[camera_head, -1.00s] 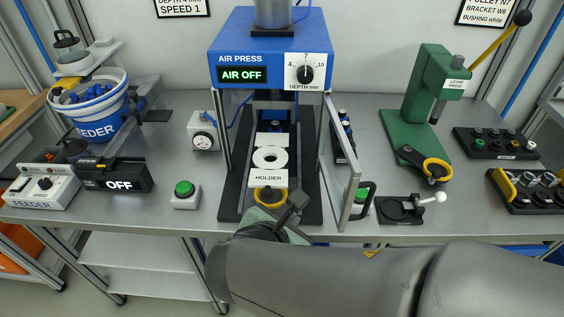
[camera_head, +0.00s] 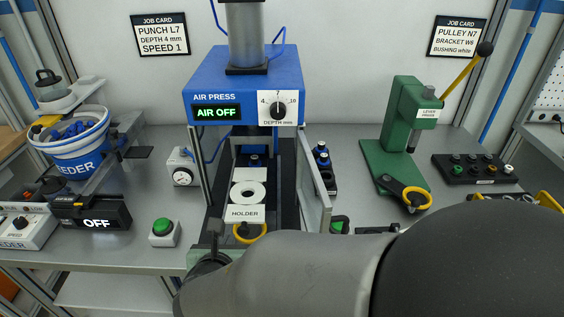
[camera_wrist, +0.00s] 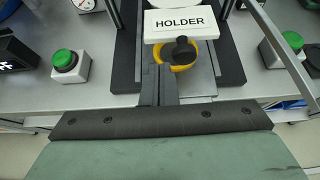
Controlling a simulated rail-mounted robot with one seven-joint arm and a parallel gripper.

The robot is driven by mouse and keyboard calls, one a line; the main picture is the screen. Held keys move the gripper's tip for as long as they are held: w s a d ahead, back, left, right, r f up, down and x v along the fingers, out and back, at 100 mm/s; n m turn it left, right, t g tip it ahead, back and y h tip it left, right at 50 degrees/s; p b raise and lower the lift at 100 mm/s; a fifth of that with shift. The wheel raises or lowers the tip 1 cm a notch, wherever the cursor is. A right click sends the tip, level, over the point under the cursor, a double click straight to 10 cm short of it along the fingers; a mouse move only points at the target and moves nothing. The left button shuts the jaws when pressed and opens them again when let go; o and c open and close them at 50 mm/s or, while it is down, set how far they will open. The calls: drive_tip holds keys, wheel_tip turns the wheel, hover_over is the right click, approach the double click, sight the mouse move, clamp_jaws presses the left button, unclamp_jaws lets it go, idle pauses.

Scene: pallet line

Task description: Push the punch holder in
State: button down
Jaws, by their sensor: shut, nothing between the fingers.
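The punch holder (camera_head: 245,213) is a pale slide labelled HOLDER, with a white ring on top and a yellow ring handle (camera_head: 249,233) at its front. It lies in the track under the blue air press (camera_head: 245,88), its front end towards me. In the wrist view the holder's label plate (camera_wrist: 181,23) and yellow ring (camera_wrist: 184,67) are close ahead. My gripper (camera_wrist: 160,72) is shut and empty, its fingertips just left of and near the yellow ring; contact cannot be told. In the head view my arm mostly hides the gripper.
The press's guard door (camera_head: 314,185) stands open on the right. A green button box (camera_head: 163,232) is left of the press; another (camera_head: 339,225) is on the right. The press display reads AIR OFF. A green lever press (camera_head: 395,150) stands farther right.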

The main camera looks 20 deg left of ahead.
drive_tip(key=shift+w+a+r, duration=0.1)
drive_tip(key=shift+w+a, duration=0.15)
drive_tip(key=shift+w, duration=0.5)
drive_tip(key=shift+w+a+r, duration=0.1)
drive_tip(key=shift+w+a, duration=0.15)
drive_tip(key=shift+w, duration=0.5)
